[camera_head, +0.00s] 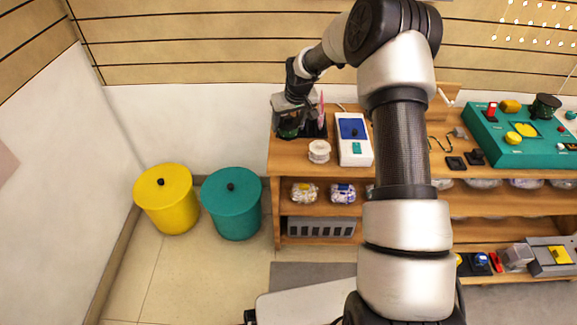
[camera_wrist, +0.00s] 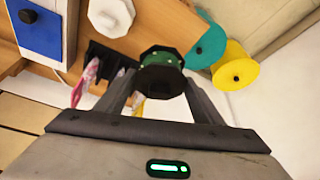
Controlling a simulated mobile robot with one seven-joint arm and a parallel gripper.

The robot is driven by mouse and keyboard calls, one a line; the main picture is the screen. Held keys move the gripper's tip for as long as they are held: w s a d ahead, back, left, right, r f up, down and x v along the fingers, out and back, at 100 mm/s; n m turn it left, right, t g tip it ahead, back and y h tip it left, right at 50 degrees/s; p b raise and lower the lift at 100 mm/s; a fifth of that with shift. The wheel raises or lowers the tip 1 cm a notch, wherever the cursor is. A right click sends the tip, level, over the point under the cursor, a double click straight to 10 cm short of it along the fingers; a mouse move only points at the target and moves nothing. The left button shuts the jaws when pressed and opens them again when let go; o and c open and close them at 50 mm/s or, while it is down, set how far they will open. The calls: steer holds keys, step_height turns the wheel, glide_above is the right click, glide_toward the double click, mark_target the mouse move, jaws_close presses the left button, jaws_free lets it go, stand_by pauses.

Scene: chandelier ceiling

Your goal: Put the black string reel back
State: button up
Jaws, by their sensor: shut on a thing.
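A black string reel (camera_wrist: 162,59) with green string around its core is between the two fingers of my gripper (camera_wrist: 160,88) in the wrist view. The gripper is shut on it. In the head view my gripper (camera_head: 289,122) is over the left end of the wooden workbench, and the reel (camera_head: 288,132) shows partly below the fingers. A black slotted holder (camera_wrist: 108,60) is beside the reel; I cannot tell whether they touch. Another dark reel (camera_head: 545,106) stands on the green board at the right.
A white spool (camera_head: 319,151) and a blue-and-white box (camera_head: 354,142) stand close to the right of my gripper. A yellow bin (camera_head: 164,200) and a teal bin (camera_head: 232,207) stand on the floor left of the workbench (camera_head: 288,160). The green board (camera_head: 540,140) holds several parts.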

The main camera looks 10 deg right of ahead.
steer(key=shift+w+f, duration=0.15)
steer(key=shift+f, duration=0.5)
step_height(320, 180, down, 9)
steer(key=shift+f+b, duration=0.1)
steer(key=shift+b, duration=0.95)
steer(key=shift+f, duration=0.3)
steer(key=o, duration=1.1)
steer(key=shift+r, duration=0.1)
steer(key=shift+r, duration=0.1)
